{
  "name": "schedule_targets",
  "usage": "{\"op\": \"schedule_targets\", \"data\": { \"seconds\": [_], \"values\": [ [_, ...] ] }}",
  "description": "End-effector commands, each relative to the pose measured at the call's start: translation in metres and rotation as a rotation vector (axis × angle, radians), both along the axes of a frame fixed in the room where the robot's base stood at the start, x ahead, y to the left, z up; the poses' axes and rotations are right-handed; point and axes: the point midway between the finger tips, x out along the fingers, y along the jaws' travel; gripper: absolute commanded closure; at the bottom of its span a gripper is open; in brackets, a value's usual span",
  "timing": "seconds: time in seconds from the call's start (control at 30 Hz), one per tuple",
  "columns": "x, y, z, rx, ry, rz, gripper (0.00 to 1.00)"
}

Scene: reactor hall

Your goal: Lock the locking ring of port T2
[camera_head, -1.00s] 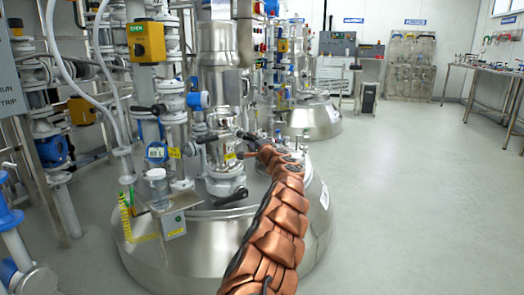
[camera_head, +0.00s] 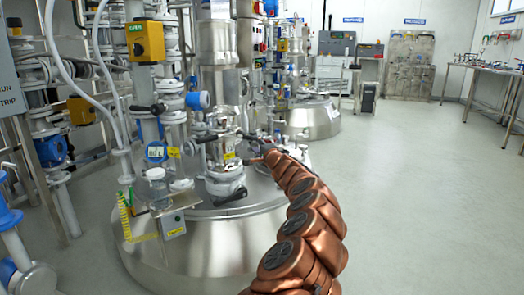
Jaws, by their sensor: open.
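My copper-coloured arm reaches up from the bottom right to the large steel vessel (camera_head: 215,255). My gripper (camera_head: 256,159) is a small dark shape at its far end, open, just right of the steel column on the vessel lid. Its fingers are too small to make out clearly. The column's lower fitting (camera_head: 225,172) has a yellow tag, dark handles at its upper part and a black lever (camera_head: 230,197) at its base. No label reading T2 can be made out, so I cannot tell which part is the port's locking ring. My arm hides part of the lid's right side.
Pipes and valves crowd the left. A second vessel (camera_head: 313,120) stands behind. The floor at right is clear.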

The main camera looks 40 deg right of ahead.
Motion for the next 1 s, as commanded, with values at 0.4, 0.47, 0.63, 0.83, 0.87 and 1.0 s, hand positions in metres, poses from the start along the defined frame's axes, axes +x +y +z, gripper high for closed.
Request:
{"op": "schedule_targets", "data": {
  "seconds": [0.4, 0.47, 0.63, 0.83, 0.87, 1.0],
  "values": [
    [-0.027, 0.006, 0.0, 0.003, -0.002, -0.001, 0.6],
    [-0.031, 0.007, -0.001, 0.003, -0.001, 0.0, 0.6],
    [-0.038, 0.01, -0.002, 0.001, 0.001, 0.001, 0.6],
    [-0.042, 0.011, -0.002, -0.001, 0.001, 0.001, 0.6],
    [-0.042, 0.011, -0.002, -0.001, 0.001, 0.001, 0.6],
    [-0.042, 0.011, -0.002, -0.001, 0.001, 0.001, 0.6]
  ]
}}
